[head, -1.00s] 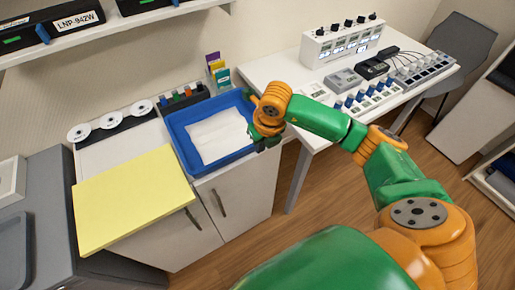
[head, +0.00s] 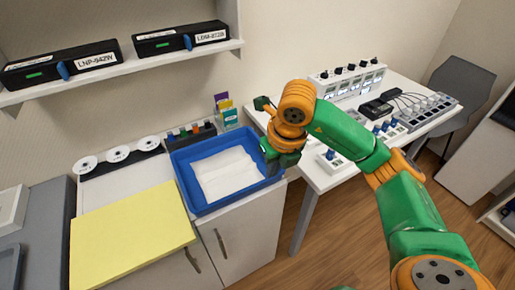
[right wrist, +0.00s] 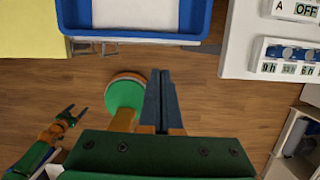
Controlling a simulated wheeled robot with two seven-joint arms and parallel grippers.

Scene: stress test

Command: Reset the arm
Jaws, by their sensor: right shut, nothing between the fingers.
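My right arm, green and orange, comes in from the right in the head view. Its gripper (head: 268,154) is beside the right edge of the blue tray, partly hidden by the wrist. In the right wrist view its two dark fingers (right wrist: 161,78) lie together with nothing between them, over the wood floor. My left gripper (right wrist: 71,115) shows small at the lower left of the right wrist view, its dark fingers spread and empty. The left arm is not in the head view.
A blue tray (head: 187,179) with a white sheet sits on the cabinet, by a yellow board (head: 130,238). A white table (head: 327,182) with devices stands at the right. Black boxes rest on a shelf (head: 130,68) above. Floor (head: 340,235) is open in front.

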